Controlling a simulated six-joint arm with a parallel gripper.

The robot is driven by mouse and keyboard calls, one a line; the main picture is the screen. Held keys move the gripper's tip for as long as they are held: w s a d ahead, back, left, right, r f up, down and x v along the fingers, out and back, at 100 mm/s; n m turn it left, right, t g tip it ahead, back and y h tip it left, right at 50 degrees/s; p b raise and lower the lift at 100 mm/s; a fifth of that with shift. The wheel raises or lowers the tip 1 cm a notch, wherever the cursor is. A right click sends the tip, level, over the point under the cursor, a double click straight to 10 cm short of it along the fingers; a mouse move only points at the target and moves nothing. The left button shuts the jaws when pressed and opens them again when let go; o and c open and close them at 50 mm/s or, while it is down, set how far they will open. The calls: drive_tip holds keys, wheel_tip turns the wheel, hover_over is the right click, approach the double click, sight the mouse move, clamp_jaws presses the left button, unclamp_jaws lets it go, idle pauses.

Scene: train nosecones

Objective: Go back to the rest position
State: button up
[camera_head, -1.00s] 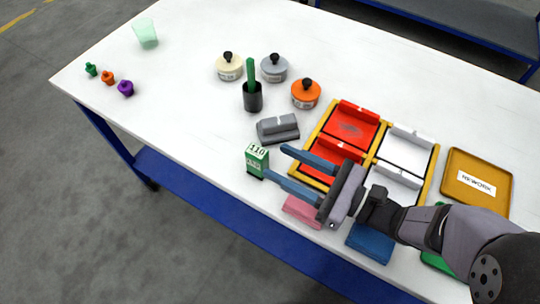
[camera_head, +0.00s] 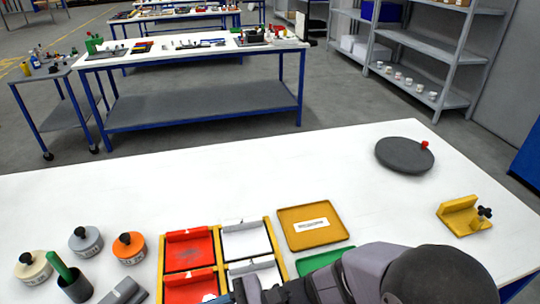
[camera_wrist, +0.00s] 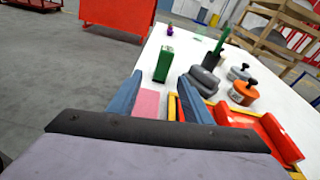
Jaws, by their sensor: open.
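My gripper (camera_wrist: 160,76) is open, its two blue fingers spread apart with nothing held between them in the wrist view. A green box (camera_wrist: 163,65) stands upright just beyond the fingertips. A pink pad (camera_wrist: 147,103) shows on the table between the fingers, further down. In the head view my arm (camera_head: 370,275) reaches in at the bottom edge, and the fingertips are cut off below the frame.
Red trays (camera_head: 188,250) and white trays (camera_head: 245,243) sit in a yellow frame. An amber tray (camera_head: 290,240), orange lidded pot (camera_head: 129,247), grey turntable (camera_head: 404,154) and yellow bracket (camera_head: 460,213) stand on the white table. Its far middle (camera_head: 250,175) is clear.

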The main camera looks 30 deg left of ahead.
drive_tip(key=w+d+n+t+h+p, duration=0.2)
drive_tip(key=w+d, duration=0.3)
drive_tip(key=d, duration=0.8)
drive_tip(key=w+d+n+t+h+p, duration=0.2)
drive_tip(key=w+d+t+h, duration=0.3)
drive_tip(key=d, duration=0.9)
drive_tip(key=w+d+f+n+t+h+p, duration=0.1)
drive_tip(key=w+d+n+t+h+p, duration=0.2)
drive_tip(key=w+d, duration=0.4)
drive_tip(key=d+t, duration=0.1)
drive_tip(key=d, duration=0.6)
drive_tip(key=shift+w+d+h, duration=0.15)
drive_tip(key=shift+w+h, duration=0.05)
drive_tip(key=shift+h, duration=0.2)
